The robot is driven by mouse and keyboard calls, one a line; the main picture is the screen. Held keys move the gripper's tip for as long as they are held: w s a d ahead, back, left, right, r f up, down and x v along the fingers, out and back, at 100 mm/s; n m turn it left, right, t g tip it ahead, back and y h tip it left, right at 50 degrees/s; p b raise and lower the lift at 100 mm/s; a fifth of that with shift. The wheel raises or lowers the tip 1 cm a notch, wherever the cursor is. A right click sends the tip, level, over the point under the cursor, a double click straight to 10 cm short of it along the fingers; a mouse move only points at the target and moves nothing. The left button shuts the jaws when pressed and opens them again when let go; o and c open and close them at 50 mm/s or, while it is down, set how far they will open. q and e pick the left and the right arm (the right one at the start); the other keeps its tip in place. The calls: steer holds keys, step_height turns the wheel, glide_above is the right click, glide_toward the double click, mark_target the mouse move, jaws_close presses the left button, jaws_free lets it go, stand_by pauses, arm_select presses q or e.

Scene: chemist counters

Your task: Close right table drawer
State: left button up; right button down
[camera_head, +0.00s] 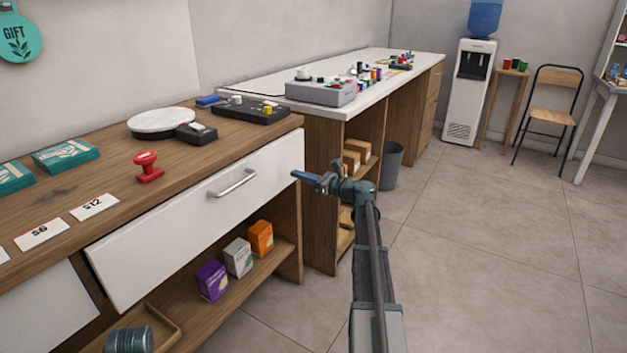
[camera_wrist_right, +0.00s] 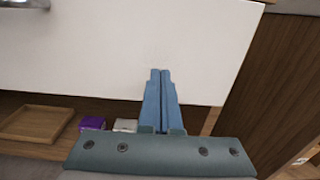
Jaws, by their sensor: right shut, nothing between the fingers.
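The right table drawer (camera_head: 190,225) has a white front with a metal handle (camera_head: 233,183) and sits under the wooden counter top. Its front appears to stand out a little from the counter. My right gripper (camera_head: 297,175) is shut and empty, with its blue fingertips at the right end of the drawer front. In the right wrist view the shut fingers (camera_wrist_right: 159,75) point at the white drawer front (camera_wrist_right: 130,45); I cannot tell if they touch it. A rounded grey-blue part of my left arm shows at the bottom left of the head view; its fingers are not visible.
Purple, white and orange boxes (camera_head: 261,238) stand on the shelf below the drawer. A red stamp (camera_head: 148,168) and price cards lie on the counter top (camera_head: 60,195). A grey bin (camera_head: 391,165) stands beyond the gripper.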

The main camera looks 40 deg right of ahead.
mark_target(282, 168)
steer(key=shift+x, duration=2)
steer(key=x, duration=0.4)
steer(key=shift+w+a, duration=0.1)
steer(key=shift+w, duration=0.2)
steer(key=shift+r, duration=0.1)
